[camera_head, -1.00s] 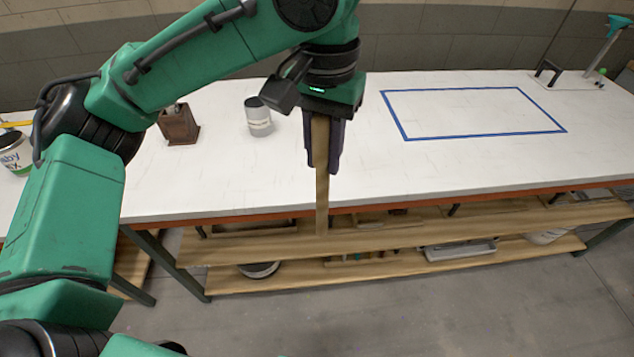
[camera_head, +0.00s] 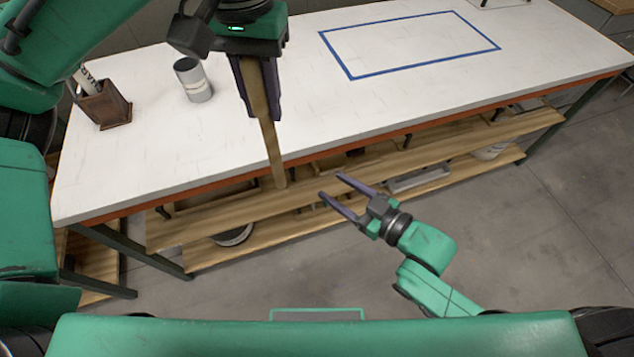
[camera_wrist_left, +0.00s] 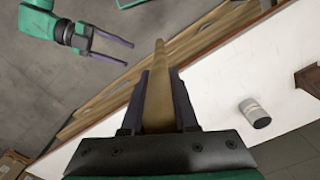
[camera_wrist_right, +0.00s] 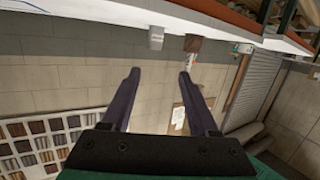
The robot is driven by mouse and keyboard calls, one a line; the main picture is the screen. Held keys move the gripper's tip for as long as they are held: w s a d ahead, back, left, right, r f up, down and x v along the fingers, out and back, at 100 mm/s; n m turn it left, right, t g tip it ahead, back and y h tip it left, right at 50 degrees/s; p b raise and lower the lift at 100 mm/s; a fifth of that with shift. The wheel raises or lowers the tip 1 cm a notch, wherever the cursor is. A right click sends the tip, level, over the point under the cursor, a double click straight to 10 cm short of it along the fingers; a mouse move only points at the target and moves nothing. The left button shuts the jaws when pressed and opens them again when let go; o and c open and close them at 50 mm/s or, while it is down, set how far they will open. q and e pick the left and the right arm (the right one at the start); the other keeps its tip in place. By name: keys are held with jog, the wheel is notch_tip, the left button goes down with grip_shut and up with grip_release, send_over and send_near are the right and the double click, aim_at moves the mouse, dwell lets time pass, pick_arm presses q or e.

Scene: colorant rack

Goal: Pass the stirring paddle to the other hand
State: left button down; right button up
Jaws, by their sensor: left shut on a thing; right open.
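The stirring paddle (camera_head: 270,150) is a long flat wooden stick. My left gripper (camera_head: 260,105) is shut on its upper part and holds it pointing down in front of the bench edge. In the left wrist view the paddle (camera_wrist_left: 158,85) runs between the fingers of the left gripper (camera_wrist_left: 160,105) and out past their tips. My right gripper (camera_head: 332,187) is open and empty, to the right of the paddle's lower end and apart from it. In the right wrist view the right gripper's fingers (camera_wrist_right: 160,75) stand apart with nothing between them.
The white bench top (camera_head: 270,50) carries a wooden box (camera_head: 105,105), a grey can (camera_head: 193,80) and a blue taped rectangle (camera_head: 357,77). Wooden shelves (camera_head: 210,225) lie under the bench. Open floor (camera_head: 540,220) is at the right.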

jog(key=s+a+r+n+g+y, duration=0.1)
jog(key=s+a+r+y, duration=0.3)
jog(key=r, duration=0.6)
jog(key=x, duration=1.2)
jog(key=shift+s+a+f+h, duration=0.3)
jog(key=shift+f+h, duration=0.1)
jog(key=shift+f, duration=0.1)
jog(key=shift+c, duration=0.2)
grip_shut()
pick_arm(q)
jog(key=c, duration=0.6)
grip_release()
jog(key=shift+r, duration=0.1)
